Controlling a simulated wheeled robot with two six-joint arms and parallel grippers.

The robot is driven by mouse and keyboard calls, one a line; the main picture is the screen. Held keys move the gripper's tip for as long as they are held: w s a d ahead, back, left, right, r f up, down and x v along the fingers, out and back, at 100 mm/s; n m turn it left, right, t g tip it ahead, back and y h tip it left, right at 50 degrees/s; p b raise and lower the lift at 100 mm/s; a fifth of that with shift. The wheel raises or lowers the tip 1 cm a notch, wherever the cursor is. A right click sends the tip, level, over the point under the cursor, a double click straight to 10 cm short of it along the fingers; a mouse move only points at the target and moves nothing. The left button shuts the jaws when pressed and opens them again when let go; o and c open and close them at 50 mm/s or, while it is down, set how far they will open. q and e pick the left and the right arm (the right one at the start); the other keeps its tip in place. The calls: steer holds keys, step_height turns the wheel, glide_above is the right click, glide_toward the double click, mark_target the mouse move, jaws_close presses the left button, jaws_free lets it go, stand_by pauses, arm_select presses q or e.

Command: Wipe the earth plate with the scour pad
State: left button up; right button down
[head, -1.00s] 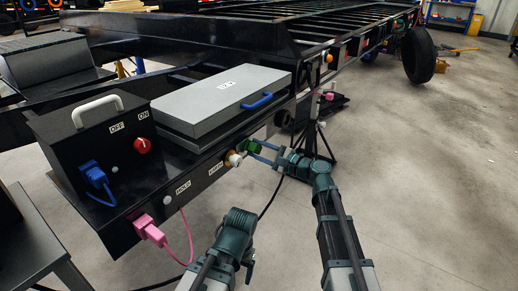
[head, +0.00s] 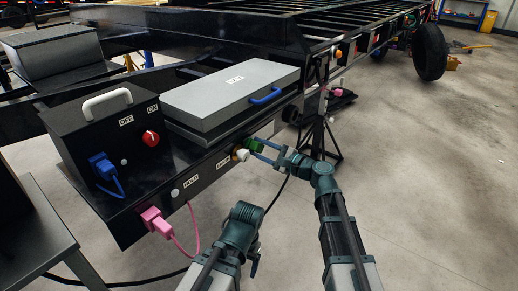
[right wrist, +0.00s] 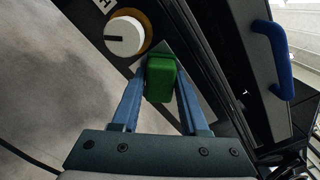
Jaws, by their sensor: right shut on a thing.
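My right gripper (head: 259,149) is shut on the green scour pad (head: 250,143), at the side rail right of the white knob. In the right wrist view the pad (right wrist: 161,78) sits between the blue fingertips (right wrist: 160,92). Whether the pad touches the plate is hard to tell. The EARTH label (head: 222,162) is left of the knob. My left arm shows at bottom centre, but its fingers are not visible.
The white knob (right wrist: 124,37) is close left of the pad. A grey box lid with a blue handle (head: 265,95) is above the rail. A pink plug (head: 154,220) and cable hang at left. A stand (head: 322,135) is behind my right gripper. Open floor lies at right.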

mark_target(267, 132)
steer(key=shift+w+d, duration=1)
steer(key=shift+w, duration=0.25)
steer(key=shift+w+d, duration=0.5)
steer(key=shift+w, duration=0.25)
steer(key=shift+w+d, duration=0.45)
steer(key=shift+w, duration=0.25)
steer(key=shift+w+d, duration=0.65)
steer(key=shift+w, duration=0.3)
steer(key=shift+w+d, duration=0.65)
steer(key=shift+w, duration=0.3)
steer(key=shift+w+d, duration=0.65)
steer(key=shift+w, duration=0.3)
steer(key=shift+s, duration=0.15)
steer(key=shift+s+a, duration=0.45)
steer(key=shift+s, duration=0.3)
steer(key=shift+s+a, duration=0.55)
steer(key=shift+s, duration=0.1)
steer(key=shift+s, duration=0.1)
